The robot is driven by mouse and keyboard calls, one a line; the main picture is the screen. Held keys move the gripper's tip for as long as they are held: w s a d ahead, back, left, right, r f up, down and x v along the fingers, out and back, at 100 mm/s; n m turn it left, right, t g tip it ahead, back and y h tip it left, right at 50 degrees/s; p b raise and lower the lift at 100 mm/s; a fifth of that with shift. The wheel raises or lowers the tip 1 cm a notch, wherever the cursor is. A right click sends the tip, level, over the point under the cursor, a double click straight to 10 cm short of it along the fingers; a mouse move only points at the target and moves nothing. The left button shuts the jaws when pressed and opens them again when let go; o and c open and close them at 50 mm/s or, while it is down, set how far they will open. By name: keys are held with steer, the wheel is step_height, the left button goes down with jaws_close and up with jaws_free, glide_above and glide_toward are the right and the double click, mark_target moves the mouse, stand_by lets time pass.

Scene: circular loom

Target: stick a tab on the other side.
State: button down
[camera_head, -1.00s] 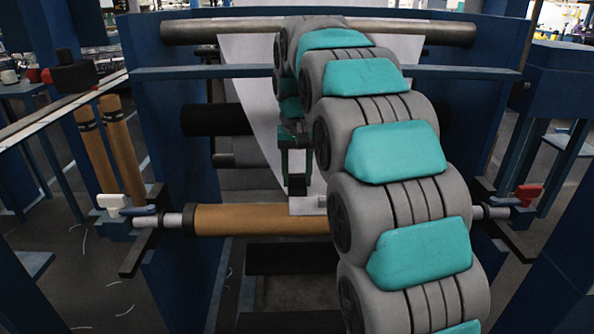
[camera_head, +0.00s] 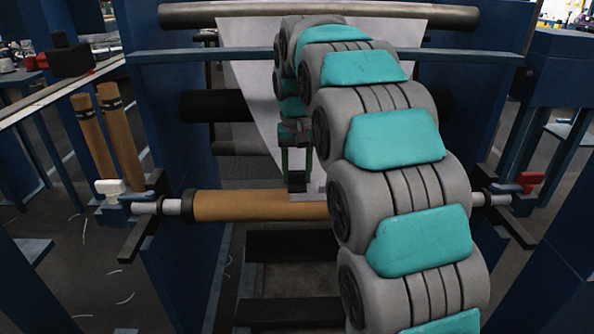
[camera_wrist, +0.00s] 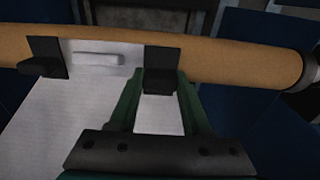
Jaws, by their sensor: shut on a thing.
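A brown tube (camera_head: 250,205) lies level across the loom frame; it also runs across the wrist view (camera_wrist: 235,55). The end of a white fabric sheet (camera_wrist: 85,95) lies against it. One black tab (camera_wrist: 48,55) sits at the sheet's left edge, over sheet and tube, in the wrist view. My gripper (camera_wrist: 160,85) is shut on a second black tab (camera_wrist: 160,60) at the sheet's other edge. This tab's flat plate overlaps the tube and looks against it, though firm contact is unclear. In the head view my gripper (camera_head: 297,172) is just above the tube; my arm hides the sheet's right part.
A small white bar (camera_wrist: 97,59) lies on the sheet between the tabs. Blue frame walls (camera_head: 175,150) stand on both sides. Two spare brown tubes (camera_head: 108,140) lean at the left. A dark roller (camera_head: 290,245) lies below the tube.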

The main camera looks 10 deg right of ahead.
mark_target(297, 173)
steer(key=shift+f, duration=0.5)
steer(key=shift+f, duration=0.2)
stand_by(0.3)
steer(key=shift+c, duration=1.4)
jaws_free()
steer(key=shift+s+r+b, duration=0.15)
steer(key=shift+r+b, duration=0.05)
steer(key=shift+r, duration=1.8)
steer(key=shift+s+r+b, duration=0.1)
steer(key=shift+r+b, duration=0.05)
steer(key=shift+r, duration=1.8)
